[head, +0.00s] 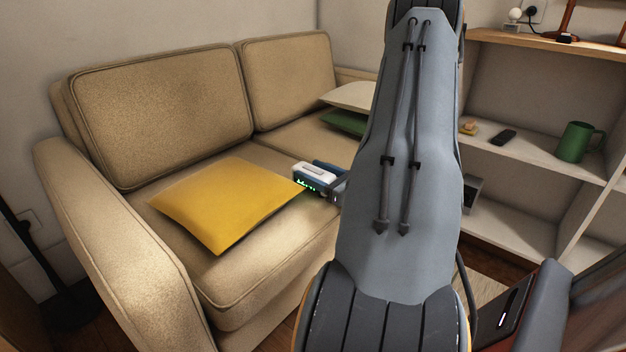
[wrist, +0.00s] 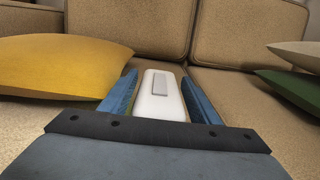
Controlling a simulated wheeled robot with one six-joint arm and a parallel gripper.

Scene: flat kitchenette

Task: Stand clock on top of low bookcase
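The clock (head: 314,175) is a small white box with a glowing green display, seen in the head view at the right corner of the yellow cushion. It appears to rest on the sofa seat. In the wrist view the clock (wrist: 160,98) lies between the two blue fingers of my gripper (wrist: 160,92), its top with a grey bar facing up. A narrow gap seems to show beside it, so the fingers look open around it. In the head view my gripper (head: 332,176) is partly hidden by my arm. The low bookcase (head: 520,44) stands at the right, partly hidden by my arm.
The yellow cushion (head: 225,205) lies left of the clock on the beige sofa (head: 160,115). A green cushion (head: 345,122) and a pale cushion (head: 352,95) lie behind.

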